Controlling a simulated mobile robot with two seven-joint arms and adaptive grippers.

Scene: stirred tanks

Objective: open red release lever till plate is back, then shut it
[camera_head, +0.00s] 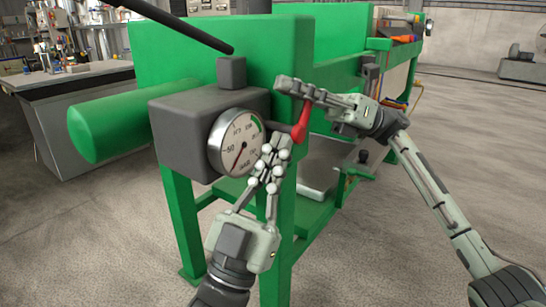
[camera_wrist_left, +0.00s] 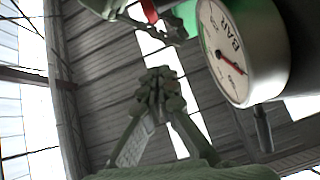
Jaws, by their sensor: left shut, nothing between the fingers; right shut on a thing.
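The red release lever (camera_head: 300,125) hangs at the front corner of the green machine, right of the pressure gauge (camera_head: 236,143). My right gripper (camera_head: 294,88) is shut on the lever near its upper end. A bit of the red lever (camera_wrist_left: 149,10) also shows at the top of the left wrist view. I cannot pick out the plate.
The gauge sits on a grey block (camera_head: 180,125) with a black pump handle (camera_head: 185,25) slanting above it. A green cylinder (camera_head: 110,125) sticks out to the left. A silver tray (camera_head: 318,178) lies on the lower shelf. The floor at the right is open.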

